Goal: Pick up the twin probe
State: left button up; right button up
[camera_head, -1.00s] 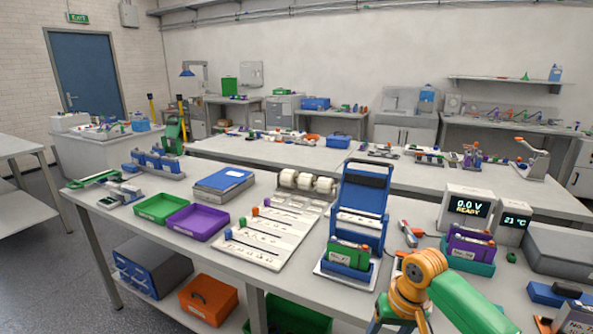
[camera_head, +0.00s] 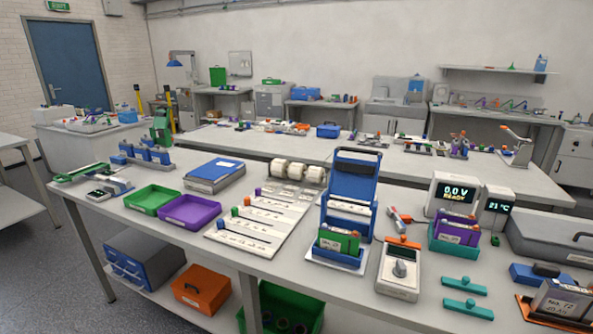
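A small grey piece with a red end (camera_head: 399,217) lies on the front table between the blue upright fixture and the purple-and-teal holder. It may be the twin probe, but it is too small to tell for sure. A grey handheld meter (camera_head: 398,273) with a round dial lies in front of it, with an orange bar (camera_head: 403,242) at its top end. Neither of my grippers is in view, and nothing in view is held.
The blue upright fixture (camera_head: 352,185) stands left of the meter. Two teal bars (camera_head: 465,285) lie near the front right. Green (camera_head: 152,199) and purple (camera_head: 189,211) trays are at left.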

aim_at(399, 220)
jog(key=i+l, duration=0.1)
jog(key=i, duration=0.3)
jog(key=i+u, duration=0.15)
jog(key=i, duration=0.3)
